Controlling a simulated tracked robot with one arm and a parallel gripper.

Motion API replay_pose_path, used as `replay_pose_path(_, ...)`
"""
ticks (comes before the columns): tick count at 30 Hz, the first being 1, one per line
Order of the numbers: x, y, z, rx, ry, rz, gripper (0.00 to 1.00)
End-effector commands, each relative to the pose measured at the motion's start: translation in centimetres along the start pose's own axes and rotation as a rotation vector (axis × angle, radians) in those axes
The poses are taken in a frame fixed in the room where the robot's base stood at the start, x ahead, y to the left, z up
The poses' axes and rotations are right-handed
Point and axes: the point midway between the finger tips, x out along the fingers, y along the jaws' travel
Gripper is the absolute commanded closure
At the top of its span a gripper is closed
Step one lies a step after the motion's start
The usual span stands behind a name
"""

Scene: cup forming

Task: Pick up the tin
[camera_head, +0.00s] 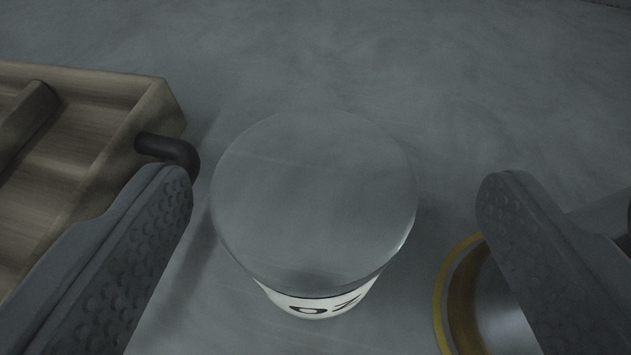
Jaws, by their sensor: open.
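The tin (314,200) stands upright on the grey surface, seen from above. It has a round grey lid and a pale side with dark lettering, partly visible below the lid. My gripper (335,195) is open, with one dark textured finger to the left of the tin and one to the right. A gap shows between each finger and the tin, wider on the right. The tin's lower part is mostly hidden under its lid.
A wooden tray (120,110) with a dark handle (168,150) lies at the left, close to the left finger. A round metal object with a yellow rim (446,290) sits at the lower right, partly behind the right finger. The surface beyond the tin is clear.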

Motion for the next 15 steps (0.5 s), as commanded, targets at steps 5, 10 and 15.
replay_pose_path(5,1.6,-0.4,0.2,0.000,0.000,-0.001,0.21)
replay_pose_path(10,3.9,-0.6,0.4,-0.001,-0.004,0.000,0.21)
replay_pose_path(15,5.0,-0.6,0.2,0.000,-0.001,0.000,0.21)
